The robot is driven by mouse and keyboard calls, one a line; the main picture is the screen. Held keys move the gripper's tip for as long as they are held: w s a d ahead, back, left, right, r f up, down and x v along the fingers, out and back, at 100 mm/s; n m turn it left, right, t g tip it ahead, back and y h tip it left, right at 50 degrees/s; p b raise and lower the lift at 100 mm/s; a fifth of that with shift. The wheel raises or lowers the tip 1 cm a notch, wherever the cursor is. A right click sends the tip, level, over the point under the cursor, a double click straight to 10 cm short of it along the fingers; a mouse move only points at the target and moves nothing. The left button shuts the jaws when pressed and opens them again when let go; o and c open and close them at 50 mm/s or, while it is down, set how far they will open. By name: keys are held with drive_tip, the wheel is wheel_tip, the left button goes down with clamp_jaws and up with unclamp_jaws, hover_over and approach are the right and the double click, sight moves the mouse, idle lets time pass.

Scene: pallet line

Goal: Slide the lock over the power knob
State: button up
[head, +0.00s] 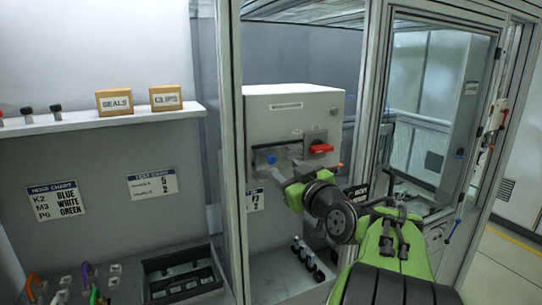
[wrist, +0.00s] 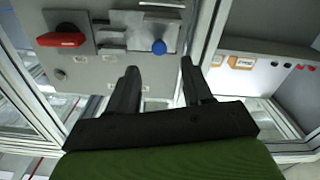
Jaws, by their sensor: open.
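The red power knob (head: 321,148) sits on the front of a grey cabinet (head: 283,105). It also shows at the upper left of the wrist view (wrist: 60,40). The lock appears to be a grey metal plate (wrist: 128,20) on a rail, with a blue knob (wrist: 159,47). In the head view the blue knob (head: 271,158) is left of the red knob, and the plate does not cover the red knob. My gripper (wrist: 158,68) is open and empty, its fingertips just short of the blue knob in the picture. My gripper (head: 288,171) partly hides the cabinet front.
Metal frame posts (head: 230,150) stand either side of the cabinet opening. A shelf (head: 130,118) at the left holds boxes labelled SEALS (head: 114,102) and CLIPS (head: 170,98). A black tray (head: 182,272) lies at lower left.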

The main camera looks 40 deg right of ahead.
sight(274, 160)
drive_tip(key=p+x, duration=0.2)
drive_tip(key=x, duration=0.5)
drive_tip(key=shift+w+d, duration=0.1)
drive_tip(key=shift+c, duration=0.3)
clamp_jaws()
drive_tip(key=shift+d+f, duration=0.1)
